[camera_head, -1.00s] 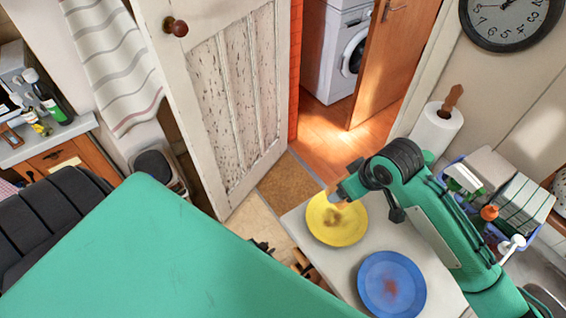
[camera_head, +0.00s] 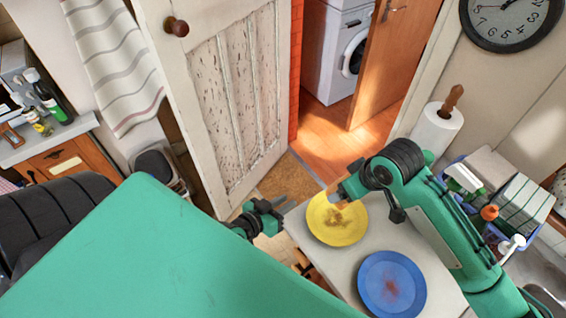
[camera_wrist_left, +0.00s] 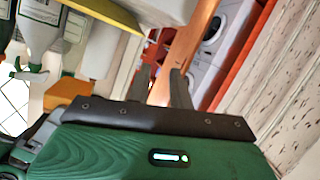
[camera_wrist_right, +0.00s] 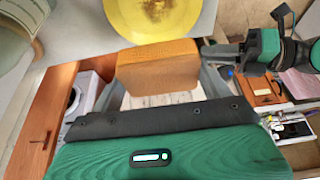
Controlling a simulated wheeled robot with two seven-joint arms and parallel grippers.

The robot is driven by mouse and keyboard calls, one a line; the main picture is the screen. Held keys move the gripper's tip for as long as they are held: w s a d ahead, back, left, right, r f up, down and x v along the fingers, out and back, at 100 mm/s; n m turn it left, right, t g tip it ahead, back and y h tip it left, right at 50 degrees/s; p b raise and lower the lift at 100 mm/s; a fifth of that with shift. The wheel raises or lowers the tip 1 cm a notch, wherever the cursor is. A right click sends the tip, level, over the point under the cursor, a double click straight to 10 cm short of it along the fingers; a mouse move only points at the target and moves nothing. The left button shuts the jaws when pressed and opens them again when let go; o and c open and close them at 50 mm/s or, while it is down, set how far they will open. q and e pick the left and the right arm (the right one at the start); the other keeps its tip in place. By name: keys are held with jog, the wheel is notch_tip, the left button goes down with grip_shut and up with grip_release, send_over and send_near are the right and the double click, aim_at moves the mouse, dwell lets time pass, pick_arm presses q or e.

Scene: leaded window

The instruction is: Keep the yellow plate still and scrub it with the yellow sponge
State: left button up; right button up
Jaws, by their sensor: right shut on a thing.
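The yellow plate (camera_head: 346,230) lies on the white counter with a brown smear near its middle. It also shows at the top of the right wrist view (camera_wrist_right: 185,22). My right gripper (camera_wrist_right: 158,85) is shut on the yellow sponge (camera_wrist_right: 158,68), which looks orange there, close to the plate's near edge in that view. I cannot tell whether the sponge touches the plate. My left gripper (camera_head: 280,206) is left of the plate, apart from its rim. Its fingers (camera_wrist_left: 161,80) are open with nothing between them.
A blue plate (camera_head: 375,300) with a reddish smear lies beside the yellow plate. The white counter (camera_head: 345,265) ends close to the yellow plate's left side. A paper towel roll (camera_head: 436,130) and a blue crate (camera_head: 532,236) of bottles stand to the right.

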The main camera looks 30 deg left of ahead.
jog(key=shift+w, duration=0.1)
pick_arm(q)
jog(key=shift+g+h, duration=0.4)
jog(key=w+d+f, duration=0.1)
jog(key=w+d, duration=0.1)
jog(key=w+d+f, duration=0.1)
jog(key=w, duration=0.2)
jog(key=w+d+f, duration=0.1)
jog(key=w+d, duration=0.1)
jog(key=shift+w+d+f, duration=0.2)
jog(key=shift+d, duration=0.15)
jog(key=shift+c, duration=0.2)
grip_shut()
jog(key=shift+s, duration=0.1)
dwell(0.3)
pick_arm(e)
jog(key=shift+f, duration=0.1)
pick_arm(q)
jog(key=shift+f, duration=0.1)
pick_arm(e)
notch_tip(320, 180, down, 5)
jog(key=n+g, duration=0.3)
jog(key=n, duration=0.6)
send_over(331, 218)
jog(key=d, duration=0.2)
jog(key=shift+w+f, duration=0.2)
jog(key=shift+f, duration=1.8)
jog(key=shift+w+f, duration=0.2)
jog(key=shift+f, duration=1.8)
